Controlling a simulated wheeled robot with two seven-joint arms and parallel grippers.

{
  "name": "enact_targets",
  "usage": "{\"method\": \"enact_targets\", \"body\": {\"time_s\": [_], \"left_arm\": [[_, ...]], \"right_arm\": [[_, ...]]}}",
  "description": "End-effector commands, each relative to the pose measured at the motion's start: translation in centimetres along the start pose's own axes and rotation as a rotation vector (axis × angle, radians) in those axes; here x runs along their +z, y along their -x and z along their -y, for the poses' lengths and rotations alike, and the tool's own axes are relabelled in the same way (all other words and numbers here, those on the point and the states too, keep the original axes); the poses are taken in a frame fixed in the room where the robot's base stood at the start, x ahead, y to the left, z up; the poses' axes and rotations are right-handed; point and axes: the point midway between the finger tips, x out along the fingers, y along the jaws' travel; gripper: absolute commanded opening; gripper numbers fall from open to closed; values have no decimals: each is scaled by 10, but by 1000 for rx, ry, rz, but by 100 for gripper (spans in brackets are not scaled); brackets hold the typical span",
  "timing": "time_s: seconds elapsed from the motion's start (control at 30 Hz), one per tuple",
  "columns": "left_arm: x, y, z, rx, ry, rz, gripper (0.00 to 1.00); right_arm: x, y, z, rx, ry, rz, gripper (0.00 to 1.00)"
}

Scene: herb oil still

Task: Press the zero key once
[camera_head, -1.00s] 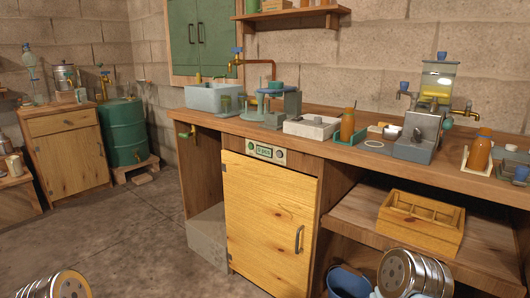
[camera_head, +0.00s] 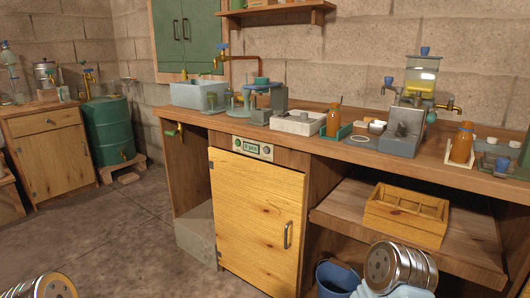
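A small panel (camera_head: 252,148) with a greenish display and round buttons sits under the counter edge, above the yellow wooden cabinet door. Its display (camera_head: 250,147) shows small characters that I cannot read surely. A round button (camera_head: 266,150) is right of the display and another (camera_head: 238,143) is left of it. The key labels are too small to read, so I cannot tell which is the zero key. Metal cylinders of my arms show at the bottom left and bottom right, well away from the panel. Neither gripper's fingers show.
A wooden crate (camera_head: 405,215) is on the lower shelf above a blue bucket (camera_head: 335,278). Open floor lies left of the cabinet.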

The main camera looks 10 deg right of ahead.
Motion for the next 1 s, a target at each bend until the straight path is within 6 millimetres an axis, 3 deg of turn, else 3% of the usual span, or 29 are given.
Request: {"method": "enact_targets", "body": {"time_s": [0.03, 0.2, 1.0], "left_arm": [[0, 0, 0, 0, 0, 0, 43], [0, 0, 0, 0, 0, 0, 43], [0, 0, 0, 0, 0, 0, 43]], "right_arm": [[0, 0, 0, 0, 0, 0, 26], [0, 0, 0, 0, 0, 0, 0], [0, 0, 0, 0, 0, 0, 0]]}}
